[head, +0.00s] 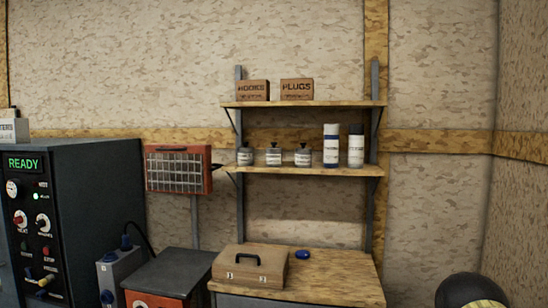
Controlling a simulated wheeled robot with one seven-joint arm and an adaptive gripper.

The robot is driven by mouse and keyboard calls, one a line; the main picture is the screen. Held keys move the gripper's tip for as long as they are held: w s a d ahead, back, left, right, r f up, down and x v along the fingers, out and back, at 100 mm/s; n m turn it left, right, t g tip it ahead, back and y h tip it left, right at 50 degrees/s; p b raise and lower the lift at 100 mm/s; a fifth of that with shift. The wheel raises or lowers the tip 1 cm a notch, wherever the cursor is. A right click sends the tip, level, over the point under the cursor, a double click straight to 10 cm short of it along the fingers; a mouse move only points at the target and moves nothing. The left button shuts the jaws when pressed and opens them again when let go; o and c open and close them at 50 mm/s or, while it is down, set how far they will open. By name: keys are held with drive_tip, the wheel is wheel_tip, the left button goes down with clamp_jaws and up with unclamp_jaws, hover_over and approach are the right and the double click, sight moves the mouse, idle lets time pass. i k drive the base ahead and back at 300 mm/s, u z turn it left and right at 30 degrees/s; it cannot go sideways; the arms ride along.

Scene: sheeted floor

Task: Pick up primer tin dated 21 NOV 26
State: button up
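Several containers stand in a row on the lower wall shelf (290,170). Three are small, with dark tops: a grey one with a pale label (245,156), a middle one (273,157) and a right one (303,158), both with pale bodies.
Boxes marked HOOKS (253,91) and PLUGS (297,90) sit on the upper shelf. Below the shelves, a worktop (330,280) holds a brown case (250,267) and a blue object (303,254). A dark cabinet reading READY (90,190) and a red-framed wall panel (178,170) are left.

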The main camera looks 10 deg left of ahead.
sight(273, 156)
drive_tip(key=u, duration=2.8)
drive_tip(key=i, duration=3.05)
drive_tip(key=z, duration=3)
drive_tip(key=i, duration=1.05)
drive_tip(key=u, duration=0.05)
